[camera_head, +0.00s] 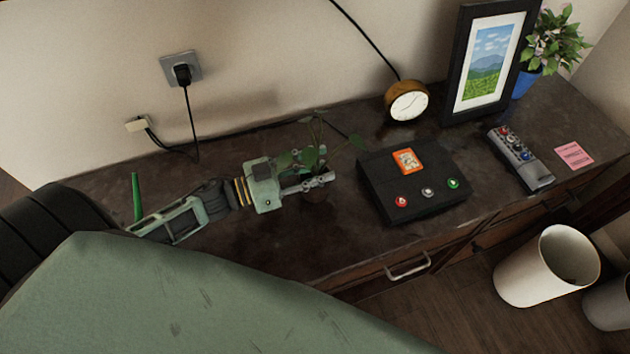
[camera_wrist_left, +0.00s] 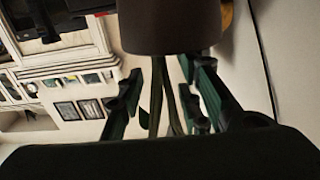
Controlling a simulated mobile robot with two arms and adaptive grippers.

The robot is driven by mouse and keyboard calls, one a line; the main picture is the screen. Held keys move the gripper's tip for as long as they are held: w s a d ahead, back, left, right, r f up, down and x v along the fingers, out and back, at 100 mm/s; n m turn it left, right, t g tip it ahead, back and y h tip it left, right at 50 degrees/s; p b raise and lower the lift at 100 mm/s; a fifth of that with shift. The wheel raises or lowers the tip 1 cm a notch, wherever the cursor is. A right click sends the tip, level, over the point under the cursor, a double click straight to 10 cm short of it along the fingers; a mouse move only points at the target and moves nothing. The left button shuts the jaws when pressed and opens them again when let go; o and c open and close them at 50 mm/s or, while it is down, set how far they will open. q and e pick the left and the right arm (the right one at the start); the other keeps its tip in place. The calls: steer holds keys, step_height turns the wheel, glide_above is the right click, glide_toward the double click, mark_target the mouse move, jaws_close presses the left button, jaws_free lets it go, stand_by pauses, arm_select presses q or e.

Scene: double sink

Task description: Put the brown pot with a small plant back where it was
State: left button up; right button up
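The brown pot (camera_wrist_left: 170,25) fills the top middle of the left wrist view, which looks upside down, with plant stems (camera_wrist_left: 168,108) running down from it. In the head view its green leaves (camera_head: 308,157) show at my left gripper, on the dark cabinet top left of the black box; the pot is mostly hidden there. My left gripper (camera_head: 322,172) reaches in from the left at the plant. In the wrist view its fingers (camera_wrist_left: 168,85) stand apart on both sides of the stems, with gaps visible; firm contact with the pot is not visible. My right gripper is not in view.
A black box with buttons (camera_head: 415,183) stands close right of the plant. Behind are a round clock (camera_head: 408,101) and a picture frame (camera_head: 487,62). A blue-potted plant (camera_head: 527,80), a remote (camera_head: 521,158) and a pink note (camera_head: 574,156) lie farther right. A white bin (camera_head: 535,278) stands below.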

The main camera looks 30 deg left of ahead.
arm_select(q)
jaws_close()
stand_by(0.6)
